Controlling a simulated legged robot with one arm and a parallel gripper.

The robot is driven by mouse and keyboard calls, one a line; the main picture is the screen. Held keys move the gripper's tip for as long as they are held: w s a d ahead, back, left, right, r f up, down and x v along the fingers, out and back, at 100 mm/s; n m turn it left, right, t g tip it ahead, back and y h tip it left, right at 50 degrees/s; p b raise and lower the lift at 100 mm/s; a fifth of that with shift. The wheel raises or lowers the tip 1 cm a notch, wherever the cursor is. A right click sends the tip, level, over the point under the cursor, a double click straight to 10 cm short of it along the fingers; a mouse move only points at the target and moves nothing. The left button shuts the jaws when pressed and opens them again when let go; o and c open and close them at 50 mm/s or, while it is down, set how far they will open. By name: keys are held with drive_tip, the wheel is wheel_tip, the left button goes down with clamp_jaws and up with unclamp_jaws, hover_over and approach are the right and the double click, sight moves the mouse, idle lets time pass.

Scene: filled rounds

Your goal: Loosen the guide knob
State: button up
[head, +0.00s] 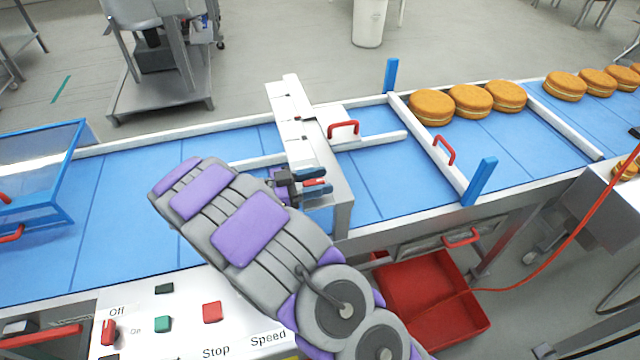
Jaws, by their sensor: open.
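My gripper (315,181) is open at the white guide bridge (291,120) that spans the blue conveyor. Its two dark blue fingers point right, one above the other in the picture. A small red part (314,182) shows between the fingers; it may be the guide knob, but it is too small and too covered to be sure. I cannot tell whether the fingers touch it. White guide rails (375,142) run along the belt from the bridge. A red handle (343,128) stands on the plate beside the bridge, apart from my gripper.
Several filled rounds (470,101) wait behind a white gate bar (430,150) with a red handle. A blue-framed clear guard (40,170) is at left. The control panel (190,325) lies in front. A red bin (430,300) sits below the belt at right.

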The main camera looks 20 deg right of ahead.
drive_tip(key=shift+d, duration=0.45)
drive_tip(key=shift+c, duration=0.2)
clamp_jaws()
